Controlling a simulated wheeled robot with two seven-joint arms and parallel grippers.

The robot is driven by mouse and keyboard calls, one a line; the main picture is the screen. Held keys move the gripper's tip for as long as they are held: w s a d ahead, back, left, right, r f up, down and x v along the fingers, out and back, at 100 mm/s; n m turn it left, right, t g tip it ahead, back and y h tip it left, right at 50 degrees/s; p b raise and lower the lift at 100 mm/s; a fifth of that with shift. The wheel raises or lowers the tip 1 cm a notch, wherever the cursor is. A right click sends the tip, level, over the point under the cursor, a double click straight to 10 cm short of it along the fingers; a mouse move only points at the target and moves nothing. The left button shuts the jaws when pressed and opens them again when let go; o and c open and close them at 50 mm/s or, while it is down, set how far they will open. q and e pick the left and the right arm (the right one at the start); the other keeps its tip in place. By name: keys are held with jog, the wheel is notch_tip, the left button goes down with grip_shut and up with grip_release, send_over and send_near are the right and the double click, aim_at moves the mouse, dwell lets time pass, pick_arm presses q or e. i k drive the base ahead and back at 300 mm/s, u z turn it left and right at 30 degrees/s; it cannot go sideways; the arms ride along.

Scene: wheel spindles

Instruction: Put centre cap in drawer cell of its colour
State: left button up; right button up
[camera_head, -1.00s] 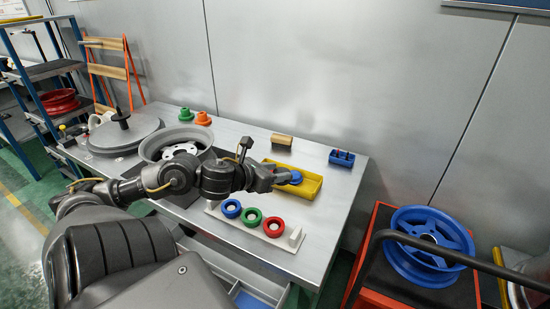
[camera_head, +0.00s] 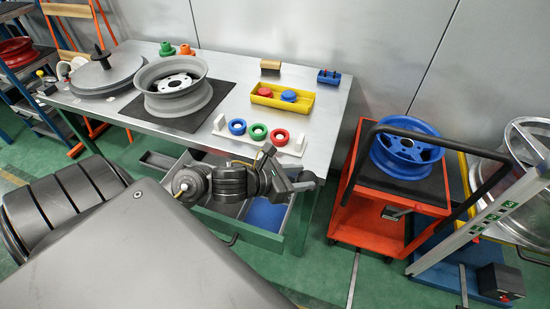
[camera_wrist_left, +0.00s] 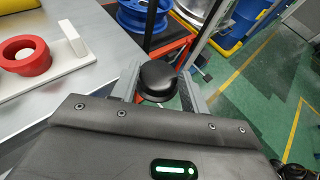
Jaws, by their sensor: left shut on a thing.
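My left gripper (camera_head: 306,181) is shut on a black round centre cap (camera_wrist_left: 158,78), which shows between the two fingers in the left wrist view. In the head view the gripper is at the front right of the table, near the right end of an open drawer (camera_head: 234,238). The drawer has a blue-floored cell (camera_head: 266,214) and grey cells farther left; my arm hides part of it. A red cap (camera_head: 265,92) and a blue cap (camera_head: 288,95) lie in a yellow tray (camera_head: 309,104) on the table. My right gripper is not in view.
A white rack (camera_head: 219,123) holds blue, green and red rings by the table's front edge. A wheel rim (camera_head: 172,88) lies on a dark mat at left. An orange cart (camera_head: 390,195) with a blue wheel stands right of the table.

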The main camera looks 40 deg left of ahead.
aim_at(227, 204)
jog(key=z, duration=0.35)
jog(key=k, duration=0.45)
jog(key=z, duration=0.75)
jog(key=k, duration=0.4)
jog(key=z, duration=1.35)
jog(key=k, duration=2)
jog(key=u, duration=0.65)
